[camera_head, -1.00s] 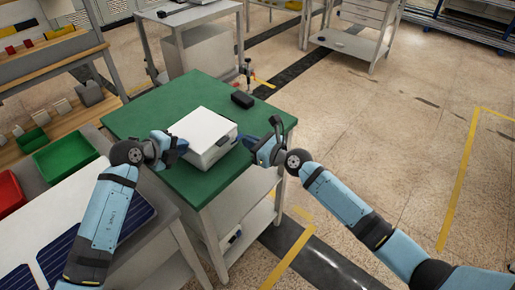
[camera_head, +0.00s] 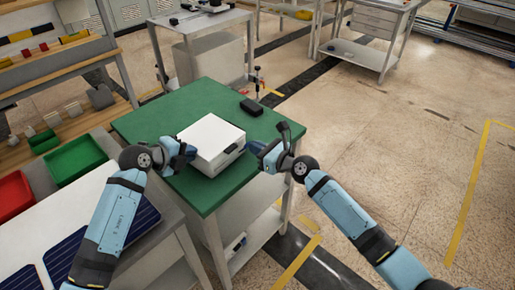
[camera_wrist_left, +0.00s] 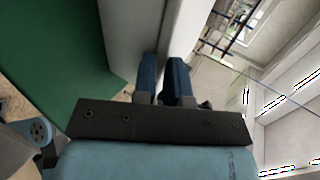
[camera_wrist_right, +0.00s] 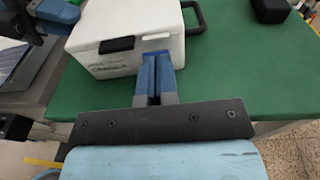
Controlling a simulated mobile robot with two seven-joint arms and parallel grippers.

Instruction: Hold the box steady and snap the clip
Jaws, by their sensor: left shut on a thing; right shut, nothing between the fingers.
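The white box (camera_head: 213,140) sits on the green tabletop, with a dark clip on its front face. The clip (camera_wrist_right: 117,45) shows in the right wrist view, as does a black handle (camera_wrist_right: 190,18) at the box's side. My left gripper (camera_head: 188,150) is shut on the box's wall at its left side; in the left wrist view the white wall (camera_wrist_left: 180,28) runs up to the blue fingers (camera_wrist_left: 165,72). My right gripper (camera_head: 254,147) is shut and empty by the front face. Its fingertips (camera_wrist_right: 156,57) are right of the clip; I cannot tell if they touch the box.
A small black object (camera_head: 251,107) lies on the green table (camera_head: 155,118) behind the box. Red (camera_head: 12,195) and green (camera_head: 76,159) bins stand at the left. The floor to the right is open. A grey table (camera_head: 205,25) stands behind.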

